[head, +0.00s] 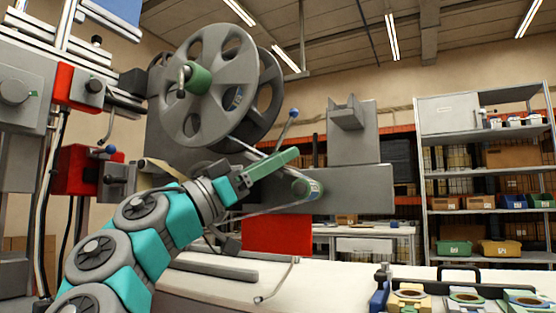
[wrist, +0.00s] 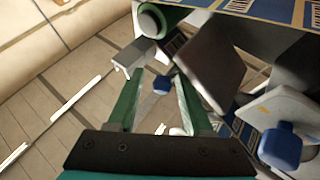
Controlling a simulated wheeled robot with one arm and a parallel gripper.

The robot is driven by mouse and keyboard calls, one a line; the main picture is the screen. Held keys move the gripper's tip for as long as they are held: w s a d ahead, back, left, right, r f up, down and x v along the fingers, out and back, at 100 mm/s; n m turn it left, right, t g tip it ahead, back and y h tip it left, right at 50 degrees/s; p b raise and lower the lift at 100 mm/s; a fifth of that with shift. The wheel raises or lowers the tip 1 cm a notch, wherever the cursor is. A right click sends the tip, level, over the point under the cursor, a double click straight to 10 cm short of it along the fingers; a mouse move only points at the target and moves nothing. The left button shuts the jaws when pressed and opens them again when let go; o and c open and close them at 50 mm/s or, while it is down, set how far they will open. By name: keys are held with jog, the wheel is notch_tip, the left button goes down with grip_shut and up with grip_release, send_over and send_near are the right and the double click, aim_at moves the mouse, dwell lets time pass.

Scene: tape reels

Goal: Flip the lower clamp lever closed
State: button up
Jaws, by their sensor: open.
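In the head view, my gripper (head: 288,158) reaches right and slightly up in front of the machine, below the large grey reel (head: 222,65). The wrist view shows its green fingers (wrist: 160,84) spread, with nothing held between them. A lever with a blue ball knob (head: 293,112) stands up above my gripper, apart from it. A blue knob (wrist: 162,85) shows between the fingers in the wrist view, beyond the tips. A larger blue knob (wrist: 281,145) is at the right. I cannot tell which of these is the lower clamp lever.
A green and grey roller (head: 308,187) sits just right of my gripper. Red blocks (head: 85,170) with knobs stand at the left. A white table (head: 215,285) lies below, with several small fixtures at its right. Shelves (head: 480,203) stand at the far right.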

jog(key=v, duration=0.7)
jog(key=shift+a+f+p, duration=0.15)
jog(key=shift+f+p, duration=0.05)
jog(key=shift+p, duration=0.1)
